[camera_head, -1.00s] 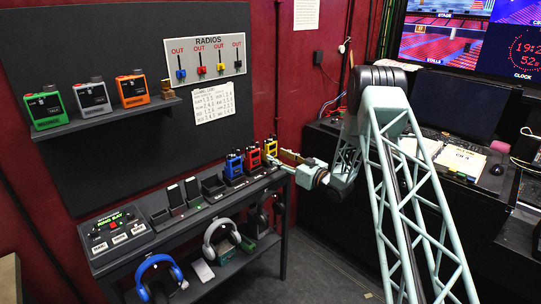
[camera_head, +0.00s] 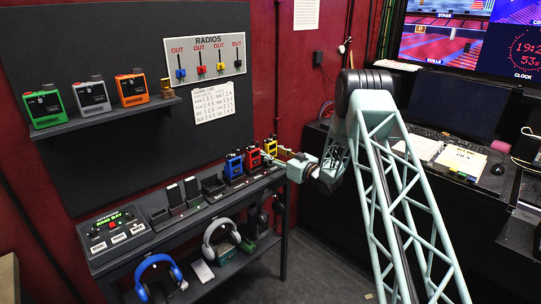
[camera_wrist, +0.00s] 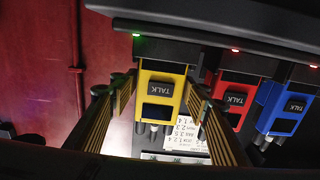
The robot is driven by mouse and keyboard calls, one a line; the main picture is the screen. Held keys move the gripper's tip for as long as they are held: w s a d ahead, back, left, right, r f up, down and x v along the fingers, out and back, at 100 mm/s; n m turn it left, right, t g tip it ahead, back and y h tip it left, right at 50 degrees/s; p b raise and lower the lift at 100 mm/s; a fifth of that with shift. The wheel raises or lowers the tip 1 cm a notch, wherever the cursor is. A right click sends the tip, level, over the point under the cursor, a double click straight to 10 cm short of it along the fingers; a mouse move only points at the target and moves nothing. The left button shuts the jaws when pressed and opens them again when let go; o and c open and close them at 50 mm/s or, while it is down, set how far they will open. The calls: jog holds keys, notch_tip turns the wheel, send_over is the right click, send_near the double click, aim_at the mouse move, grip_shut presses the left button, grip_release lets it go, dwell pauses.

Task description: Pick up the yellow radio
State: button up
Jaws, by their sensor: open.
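The yellow radio (camera_head: 271,146) stands in the charger row at the far right end of the bench, beside the red radio (camera_head: 253,158). In the wrist view the yellow radio (camera_wrist: 160,92), marked TALK, shows upside down. My gripper (camera_wrist: 161,104) is open, with one finger on each side of the yellow radio. The right finger lies between the yellow and red radios. I cannot tell whether either finger touches the yellow radio. In the head view my gripper (camera_head: 284,154) is right at the yellow radio and hides part of it.
The blue radio (camera_head: 233,166) stands left of the red one. Empty chargers (camera_head: 212,186) and a control panel (camera_head: 113,231) continue left along the bench. A wall shelf (camera_head: 110,118) holds green, grey and orange radios.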

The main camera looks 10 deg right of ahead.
jog(key=shift+c, duration=0.6)
jog(key=c, duration=0.6)
jog(key=shift+r, duration=0.1)
jog(key=shift+r+p, duration=0.7)
jog(key=shift+r, duration=4.25)
